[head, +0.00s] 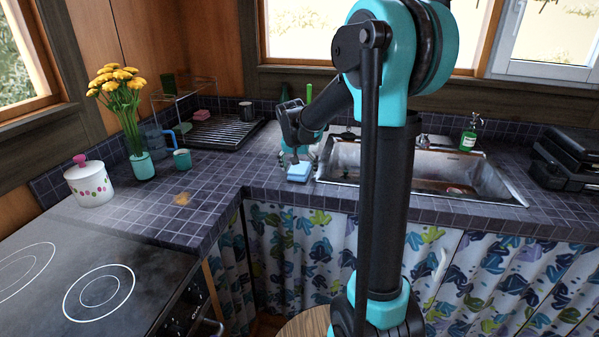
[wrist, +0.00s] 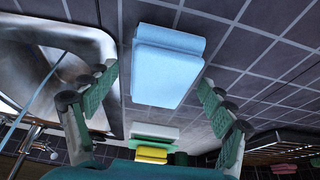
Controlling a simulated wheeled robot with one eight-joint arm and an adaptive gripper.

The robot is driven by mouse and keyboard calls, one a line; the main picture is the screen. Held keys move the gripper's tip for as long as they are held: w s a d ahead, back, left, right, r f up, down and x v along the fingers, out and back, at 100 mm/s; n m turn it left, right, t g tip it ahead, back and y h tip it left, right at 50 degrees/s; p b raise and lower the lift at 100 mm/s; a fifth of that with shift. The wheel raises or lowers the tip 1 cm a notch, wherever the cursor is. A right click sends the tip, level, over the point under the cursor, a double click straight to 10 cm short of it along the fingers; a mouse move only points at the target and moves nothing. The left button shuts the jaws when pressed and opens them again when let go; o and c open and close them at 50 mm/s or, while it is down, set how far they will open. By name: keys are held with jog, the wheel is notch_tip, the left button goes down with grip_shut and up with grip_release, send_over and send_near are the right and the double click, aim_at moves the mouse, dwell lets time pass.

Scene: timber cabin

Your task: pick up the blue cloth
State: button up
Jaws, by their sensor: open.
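The blue cloth (head: 298,171) lies folded on the dark tiled counter beside the left end of the sink. In the wrist view the light blue cloth (wrist: 166,67) sits in the upper middle, ahead of and between the fingers. My gripper (head: 297,150) is just above the cloth in the head view. In the wrist view my gripper (wrist: 158,98) has its two green-padded fingers spread wide, with nothing between the pads. I cannot tell whether the fingertips touch the counter.
The metal sink (head: 420,165) is right of the cloth. A yellow and white sponge (wrist: 153,147) lies near it in the wrist view. A dish rack (head: 222,131), teal cup (head: 182,159), flower vase (head: 143,167) and lidded pot (head: 90,185) stand left. The stove (head: 75,270) is front left.

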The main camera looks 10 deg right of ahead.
aim_at(299, 168)
jog(key=c, duration=1.2)
jog(key=shift+o, duration=0.2)
jog(key=shift+r, duration=0.15)
notch_tip(299, 168, up, 20)
jog(key=shift+r, duration=0.15)
